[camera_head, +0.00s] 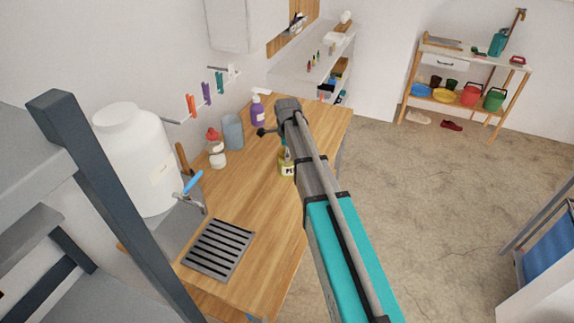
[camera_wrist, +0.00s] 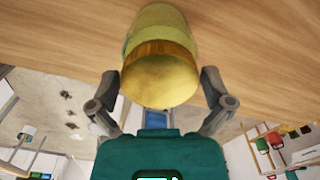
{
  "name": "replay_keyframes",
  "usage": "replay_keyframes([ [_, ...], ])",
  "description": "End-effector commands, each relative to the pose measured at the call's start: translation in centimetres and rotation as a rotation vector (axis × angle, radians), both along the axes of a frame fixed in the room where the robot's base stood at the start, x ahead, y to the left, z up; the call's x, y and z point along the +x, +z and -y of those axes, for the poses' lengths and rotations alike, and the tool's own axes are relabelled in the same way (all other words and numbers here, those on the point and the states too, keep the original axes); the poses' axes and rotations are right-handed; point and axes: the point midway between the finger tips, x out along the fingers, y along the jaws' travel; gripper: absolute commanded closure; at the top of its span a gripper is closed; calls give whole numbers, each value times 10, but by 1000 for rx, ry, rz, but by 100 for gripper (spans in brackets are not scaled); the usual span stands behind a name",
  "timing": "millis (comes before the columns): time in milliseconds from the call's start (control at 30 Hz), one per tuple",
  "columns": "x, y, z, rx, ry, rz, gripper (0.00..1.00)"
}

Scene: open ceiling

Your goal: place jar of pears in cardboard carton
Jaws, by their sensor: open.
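A jar (camera_head: 287,168) with a yellow label, on which only "PE" reads, stands on the wooden bench, partly hidden by my arm in the head view. In the wrist view the jar (camera_wrist: 155,22) appears close up with its gold lid (camera_wrist: 160,78) toward the camera. My gripper (camera_wrist: 160,84) is open, with one finger on each side of the lid and a small gap visible at each side. I see no cardboard carton in either view.
The wooden bench (camera_head: 255,205) holds a purple spray bottle (camera_head: 257,108), a grey-blue cup (camera_head: 233,132), a red-topped bottle (camera_head: 216,148), a slotted drain tray (camera_head: 219,250) and a large white tank (camera_head: 138,160). Open floor (camera_head: 430,210) lies right of the bench.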

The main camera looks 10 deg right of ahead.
Motion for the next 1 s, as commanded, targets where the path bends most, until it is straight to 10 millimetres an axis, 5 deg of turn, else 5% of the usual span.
replay_keyframes([
  [467, 0, 0, -1, 0, 1, 0, 0],
  [867, 0, 0, -1, 0, 1, 0, 72],
  [1000, 0, 0, -1, 0, 1, 0, 74],
])
